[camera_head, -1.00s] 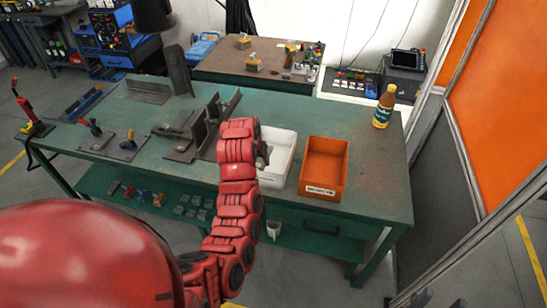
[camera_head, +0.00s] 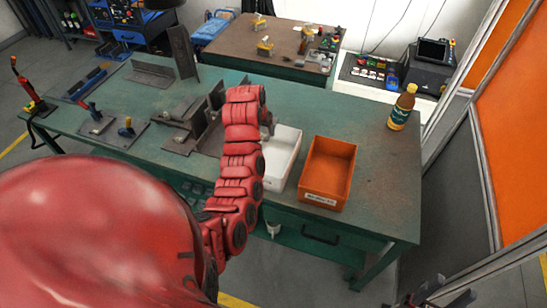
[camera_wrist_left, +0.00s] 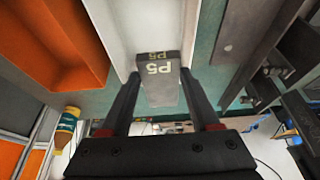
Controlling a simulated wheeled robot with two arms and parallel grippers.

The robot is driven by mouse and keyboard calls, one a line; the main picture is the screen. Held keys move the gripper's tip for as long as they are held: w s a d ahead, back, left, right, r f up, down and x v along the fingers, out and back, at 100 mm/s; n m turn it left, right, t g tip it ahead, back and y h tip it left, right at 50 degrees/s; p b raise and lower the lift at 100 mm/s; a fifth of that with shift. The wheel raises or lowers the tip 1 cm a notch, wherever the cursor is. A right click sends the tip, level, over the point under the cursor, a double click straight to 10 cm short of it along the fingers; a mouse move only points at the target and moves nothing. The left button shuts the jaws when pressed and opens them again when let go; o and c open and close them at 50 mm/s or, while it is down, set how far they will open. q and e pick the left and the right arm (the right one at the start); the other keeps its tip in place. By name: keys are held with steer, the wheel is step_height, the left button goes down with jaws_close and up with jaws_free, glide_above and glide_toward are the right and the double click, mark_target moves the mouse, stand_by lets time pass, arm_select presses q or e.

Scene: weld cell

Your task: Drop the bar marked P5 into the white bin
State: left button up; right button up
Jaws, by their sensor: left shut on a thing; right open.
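The grey bar marked P5 (camera_wrist_left: 160,82) is between the fingers of my left gripper (camera_wrist_left: 157,88), which is shut on it, in the left wrist view. The white bin (camera_head: 284,158) stands on the green bench, just left of the orange bin in the head view. Its pale wall (camera_wrist_left: 118,28) shows beyond the bar in the wrist view. In the head view my red left arm reaches to the bin's left side and hides much of the gripper. My right gripper (camera_head: 440,296) is open and empty at the bottom right, away from the bench.
The orange bin (camera_head: 328,174) stands right of the white bin on the green bench (camera_head: 375,185). A bottle (camera_head: 402,108) is at the bench's right. Dark steel brackets (camera_head: 200,125) stand left of my arm. The bench's right part is mostly clear.

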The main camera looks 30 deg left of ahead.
mark_target(263, 134)
arm_select(q)
steer(key=shift+x, duration=1.1)
steer(key=shift+s+d+f, duration=0.1)
steer(key=shift+s+f, duration=0.15)
steer(key=shift+f, duration=0.3)
steer(key=o, duration=1.4)
